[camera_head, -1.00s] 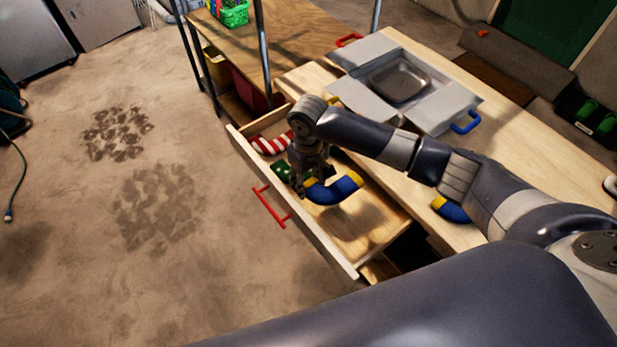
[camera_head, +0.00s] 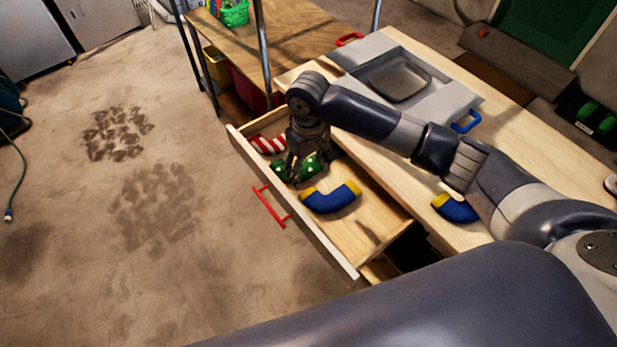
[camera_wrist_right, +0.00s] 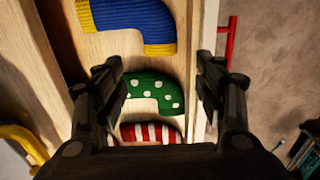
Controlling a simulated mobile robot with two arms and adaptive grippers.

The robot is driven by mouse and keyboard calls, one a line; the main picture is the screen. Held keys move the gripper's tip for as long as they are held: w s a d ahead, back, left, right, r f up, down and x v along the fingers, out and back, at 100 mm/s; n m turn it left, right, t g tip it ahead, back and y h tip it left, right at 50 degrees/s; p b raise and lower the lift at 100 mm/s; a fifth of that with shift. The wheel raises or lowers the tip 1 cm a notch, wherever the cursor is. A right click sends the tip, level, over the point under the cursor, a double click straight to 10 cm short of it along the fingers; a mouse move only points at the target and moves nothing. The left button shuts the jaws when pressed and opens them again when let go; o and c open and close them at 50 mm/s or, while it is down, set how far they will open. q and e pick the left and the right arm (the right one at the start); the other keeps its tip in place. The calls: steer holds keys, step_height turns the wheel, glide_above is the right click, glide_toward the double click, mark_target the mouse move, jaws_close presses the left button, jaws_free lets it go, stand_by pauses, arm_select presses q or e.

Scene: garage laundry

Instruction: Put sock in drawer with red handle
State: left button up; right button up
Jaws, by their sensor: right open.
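The drawer with the red handle (camera_head: 271,206) is pulled open. Inside it lie a blue sock with yellow ends (camera_head: 331,198), a green sock with white dots (camera_head: 290,170) and a red and white striped sock (camera_head: 268,145). Another blue and yellow sock (camera_head: 455,208) lies on the tabletop, partly hidden by my right arm. My right gripper (camera_head: 298,172) is open over the green sock, inside the drawer's outline. In the right wrist view the green sock (camera_wrist_right: 150,92) shows between the spread fingers, and nothing is clearly held. My left gripper is not in view.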

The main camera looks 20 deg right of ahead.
step_height(320, 180, up, 8)
steer(key=shift+f, duration=0.2)
stand_by(1.0)
